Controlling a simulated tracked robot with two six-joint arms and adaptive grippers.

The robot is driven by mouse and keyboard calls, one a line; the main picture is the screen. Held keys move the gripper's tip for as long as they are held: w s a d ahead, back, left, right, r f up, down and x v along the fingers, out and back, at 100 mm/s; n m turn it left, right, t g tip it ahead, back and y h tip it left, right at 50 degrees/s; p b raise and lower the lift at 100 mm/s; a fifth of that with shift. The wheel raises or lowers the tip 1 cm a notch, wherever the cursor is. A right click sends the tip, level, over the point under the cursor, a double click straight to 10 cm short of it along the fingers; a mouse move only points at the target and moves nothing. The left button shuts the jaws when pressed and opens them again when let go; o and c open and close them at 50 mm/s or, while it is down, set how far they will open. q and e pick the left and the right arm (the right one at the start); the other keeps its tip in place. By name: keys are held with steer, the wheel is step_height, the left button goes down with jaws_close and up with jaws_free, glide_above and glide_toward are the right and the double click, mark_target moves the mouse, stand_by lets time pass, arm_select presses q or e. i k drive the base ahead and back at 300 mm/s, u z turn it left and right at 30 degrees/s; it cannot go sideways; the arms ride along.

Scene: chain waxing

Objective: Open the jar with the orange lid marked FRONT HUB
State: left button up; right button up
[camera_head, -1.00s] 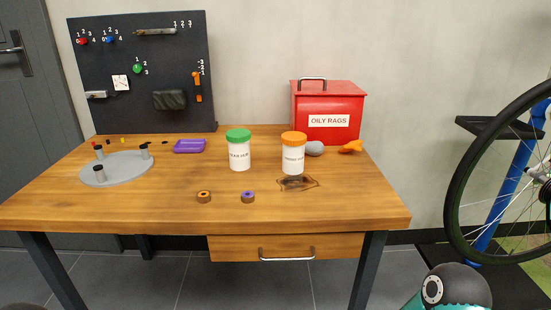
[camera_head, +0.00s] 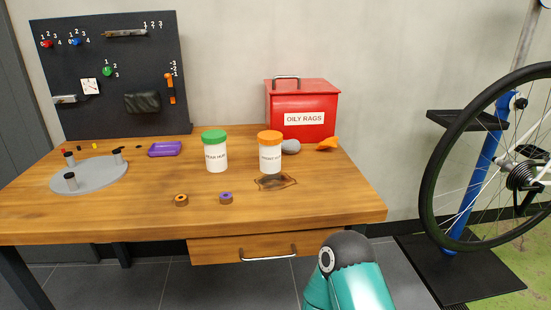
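The jar with the orange lid (camera_head: 270,137) stands upright on the wooden table, right of centre, with the lid on. Its white body carries a label (camera_head: 270,157) that is small and only partly legible, ending in what looks like HUB. A similar white jar with a green lid (camera_head: 214,136) stands to its left, its label reading REAR HUB. Neither gripper shows in the view. A teal and black part of my arm is at the bottom right, in front of the table and away from the jars.
A dark-edged brown patch (camera_head: 276,183) lies in front of the orange-lidded jar. Behind are a red OILY RAGS bin (camera_head: 303,104), a grey lump (camera_head: 291,147) and an orange item (camera_head: 328,143). Two small rings (camera_head: 181,200) (camera_head: 226,198) lie in front; a grey disc (camera_head: 88,184) is left.

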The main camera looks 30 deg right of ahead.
mark_target(270, 156)
steer(key=z, duration=0.25)
steer(key=k, duration=0.6)
steer(key=z, duration=0.6)
steer(key=i, duration=0.5)
steer(key=u, duration=0.05)
